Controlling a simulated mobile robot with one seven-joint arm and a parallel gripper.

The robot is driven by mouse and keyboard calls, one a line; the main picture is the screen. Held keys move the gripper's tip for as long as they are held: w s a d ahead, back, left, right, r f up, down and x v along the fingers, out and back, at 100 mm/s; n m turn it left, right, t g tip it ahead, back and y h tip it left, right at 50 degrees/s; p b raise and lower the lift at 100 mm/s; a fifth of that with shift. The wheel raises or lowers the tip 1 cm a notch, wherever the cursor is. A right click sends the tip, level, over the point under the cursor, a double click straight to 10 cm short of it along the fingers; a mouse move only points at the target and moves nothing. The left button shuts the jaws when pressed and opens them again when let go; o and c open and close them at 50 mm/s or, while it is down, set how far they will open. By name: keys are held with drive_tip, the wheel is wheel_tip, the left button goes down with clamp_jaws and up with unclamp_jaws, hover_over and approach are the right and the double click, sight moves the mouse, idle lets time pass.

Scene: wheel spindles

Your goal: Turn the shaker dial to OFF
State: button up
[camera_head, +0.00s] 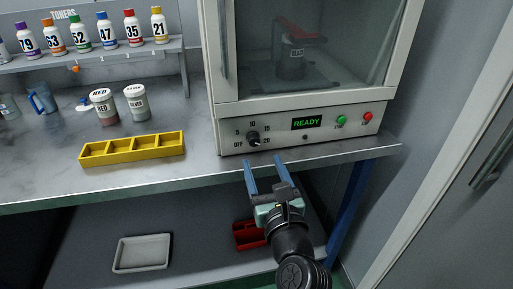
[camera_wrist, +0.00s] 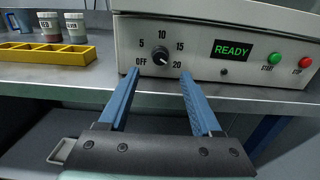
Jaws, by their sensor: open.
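The shaker dial (camera_head: 254,139) is a black knob on the lower left of the shaker's cream front panel. In the wrist view the dial (camera_wrist: 160,56) has the marks OFF, 5, 10, 15 and 20 around it. Its pointer seems to be turned to the lower right, near 20, but it is small. My gripper (camera_head: 263,160) has two blue fingers, open and empty, in front of and just below the dial. In the wrist view the fingertips of my gripper (camera_wrist: 159,73) lie on either side below the knob, apart from it.
The shaker's display (camera_head: 307,123) reads READY, with a green START button (camera_head: 341,120) and a red STOP button (camera_head: 368,117) at its right. A yellow tray (camera_head: 132,149) and two labelled jars stand left on the bench. The bench edge runs beneath my fingers.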

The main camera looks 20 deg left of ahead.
sight(255, 143)
drive_tip(key=b+x, duration=0.1)
drive_tip(key=x, duration=0.5)
drive_tip(key=shift+w+a, duration=0.25)
clamp_jaws()
